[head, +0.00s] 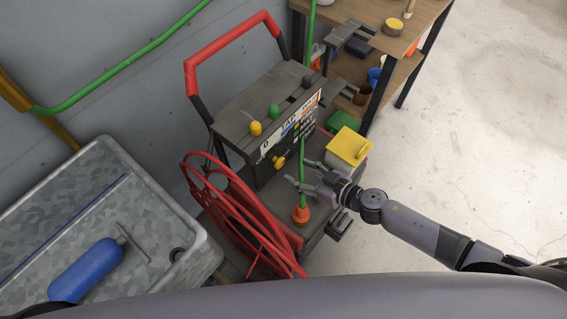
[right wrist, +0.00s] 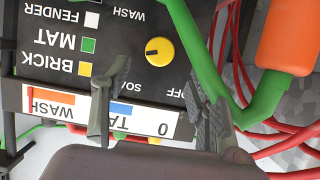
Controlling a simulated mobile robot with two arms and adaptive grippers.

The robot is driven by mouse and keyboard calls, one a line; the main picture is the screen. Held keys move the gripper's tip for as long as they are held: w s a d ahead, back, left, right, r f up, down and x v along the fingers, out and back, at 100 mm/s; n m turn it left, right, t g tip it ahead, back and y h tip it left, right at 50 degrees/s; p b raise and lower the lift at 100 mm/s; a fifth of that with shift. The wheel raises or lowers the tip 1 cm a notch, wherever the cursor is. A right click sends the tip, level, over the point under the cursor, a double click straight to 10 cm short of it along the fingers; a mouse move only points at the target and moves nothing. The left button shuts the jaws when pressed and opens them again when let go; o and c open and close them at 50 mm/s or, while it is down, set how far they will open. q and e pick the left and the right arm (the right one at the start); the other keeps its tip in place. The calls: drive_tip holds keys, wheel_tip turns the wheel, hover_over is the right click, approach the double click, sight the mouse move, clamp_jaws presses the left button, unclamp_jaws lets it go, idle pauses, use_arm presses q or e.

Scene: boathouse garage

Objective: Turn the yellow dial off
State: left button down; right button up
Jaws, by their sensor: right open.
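The yellow dial (head: 279,162) sits on the dark front panel of a wheeled machine. In the right wrist view the dial (right wrist: 160,51) is round with a dark mark on its left side, and the upside-down panel words WASH, SOAK (partly hidden) and OFF stand around it. My right gripper (head: 297,172) is open and empty, in front of the panel to the right of the dial. In the right wrist view its two fingers (right wrist: 152,78) stand on either side below the dial, apart from it. My left gripper is not in view.
A green hose (head: 303,170) with an orange end (head: 301,214) runs upright near my right gripper. Red hose loops (head: 215,205) hang at the machine's left. A yellow box (head: 347,147) stands right of it. Coloured knobs (head: 255,128) top the machine. Open floor lies right.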

sight(281, 164)
drive_tip(key=b+x, duration=0.1)
drive_tip(key=x, duration=0.6)
drive_tip(key=shift+w+a+f, duration=0.1)
drive_tip(key=shift+c, duration=0.4)
drive_tip(key=c, duration=1.1)
